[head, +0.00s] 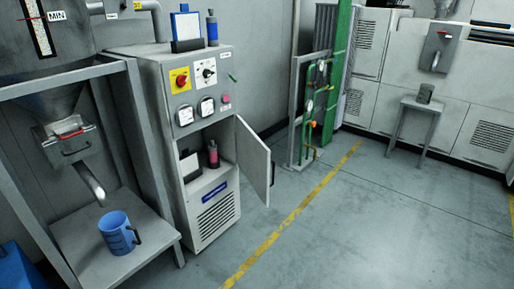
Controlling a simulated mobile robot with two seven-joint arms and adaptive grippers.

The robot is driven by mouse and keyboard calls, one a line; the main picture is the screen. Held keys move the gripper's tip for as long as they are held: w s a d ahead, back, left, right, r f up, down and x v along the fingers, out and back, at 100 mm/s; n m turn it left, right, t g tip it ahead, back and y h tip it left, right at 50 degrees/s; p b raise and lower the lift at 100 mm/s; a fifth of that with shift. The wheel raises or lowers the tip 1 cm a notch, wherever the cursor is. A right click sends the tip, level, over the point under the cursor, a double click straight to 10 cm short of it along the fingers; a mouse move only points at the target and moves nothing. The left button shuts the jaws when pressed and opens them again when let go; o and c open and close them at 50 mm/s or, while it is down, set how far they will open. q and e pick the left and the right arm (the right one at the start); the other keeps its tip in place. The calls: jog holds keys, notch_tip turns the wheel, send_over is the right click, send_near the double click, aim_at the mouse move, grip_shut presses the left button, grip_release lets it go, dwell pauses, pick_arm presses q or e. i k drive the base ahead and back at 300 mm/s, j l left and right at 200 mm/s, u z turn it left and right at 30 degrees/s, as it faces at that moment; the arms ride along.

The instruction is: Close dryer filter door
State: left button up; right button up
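The dryer (172,128) is a tall pale grey cabinet left of centre. Its filter door (254,158) is a light grey panel that stands open, swung out to the right from the compartment's right edge. A dark handle (272,174) shows on the door's outer edge. Inside the open compartment (193,152) are a dark bottle with a pink band (213,154) and a small white-faced item with a dark frame (190,167). Neither of my grippers shows in the head view.
A frame with a hopper (62,130) and a blue jug (118,233) on its shelf stands left of the dryer. The floor (340,230) right of the door is clear, crossed by a yellow line (290,218). A green post with pipes (325,90) stands behind.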

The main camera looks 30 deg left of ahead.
aim_at(254, 156)
jog(key=i+l+u, duration=0.15)
jog(key=i+u, duration=0.3)
jog(key=i+l+u, duration=0.25)
jog(key=u, duration=0.2)
jog(key=i+l+u, duration=0.65)
jog(key=l+u, duration=0.45)
jog(key=l, duration=0.45)
jog(key=k+l+u, duration=0.25)
jog(key=l, duration=0.4)
jog(key=k, duration=0.15)
